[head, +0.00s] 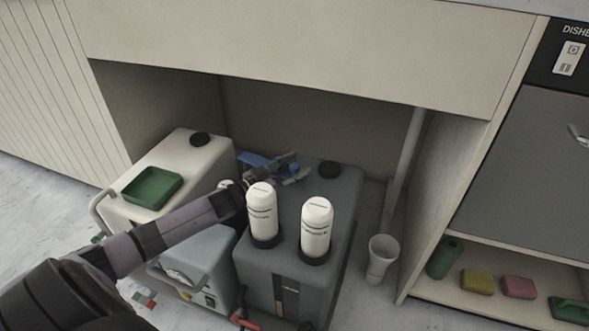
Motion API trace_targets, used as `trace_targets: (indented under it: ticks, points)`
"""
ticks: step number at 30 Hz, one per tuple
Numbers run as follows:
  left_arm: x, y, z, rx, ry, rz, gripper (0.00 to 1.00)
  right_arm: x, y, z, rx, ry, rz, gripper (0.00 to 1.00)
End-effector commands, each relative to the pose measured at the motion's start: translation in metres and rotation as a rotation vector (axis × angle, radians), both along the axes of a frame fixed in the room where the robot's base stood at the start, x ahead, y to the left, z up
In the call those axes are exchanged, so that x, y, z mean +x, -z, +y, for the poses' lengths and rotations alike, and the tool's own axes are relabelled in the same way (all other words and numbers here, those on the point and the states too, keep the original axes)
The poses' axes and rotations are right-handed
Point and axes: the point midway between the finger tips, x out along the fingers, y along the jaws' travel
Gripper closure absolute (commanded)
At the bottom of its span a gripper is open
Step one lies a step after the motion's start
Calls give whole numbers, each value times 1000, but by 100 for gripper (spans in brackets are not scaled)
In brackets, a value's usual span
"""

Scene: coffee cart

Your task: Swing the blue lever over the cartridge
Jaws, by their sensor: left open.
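Two white labelled cartridges, a left one (262,212) and a right one (317,228), stand upright in dark rings on top of a dark grey unit (285,265). Behind them a blue lever (252,160) shows as a flat bar at the unit's back left. My left arm reaches in from the left, passing behind the left cartridge. My left gripper (296,172) is open at the lever's right end, with a small blue part between or just behind its fingers. I cannot tell whether it touches. My right gripper is not in view.
A cream tank (205,165) with a green tray (152,187) stands at the left. A white cup (382,258) stands on the floor at right. A shelf holds a green roll (443,258) and sponges (478,282). The counter front (300,45) overhangs the recess.

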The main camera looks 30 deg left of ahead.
Motion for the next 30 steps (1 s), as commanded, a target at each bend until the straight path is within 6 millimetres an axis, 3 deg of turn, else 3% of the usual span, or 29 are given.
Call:
trace_targets:
  ticks: [3,23,30]
  points:
    - [0,0,0,0,0,0,56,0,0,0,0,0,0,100]
    - [0,0,0,1,0,0,100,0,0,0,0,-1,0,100]
    - [0,0,0,1,0,0,100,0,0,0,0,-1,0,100]
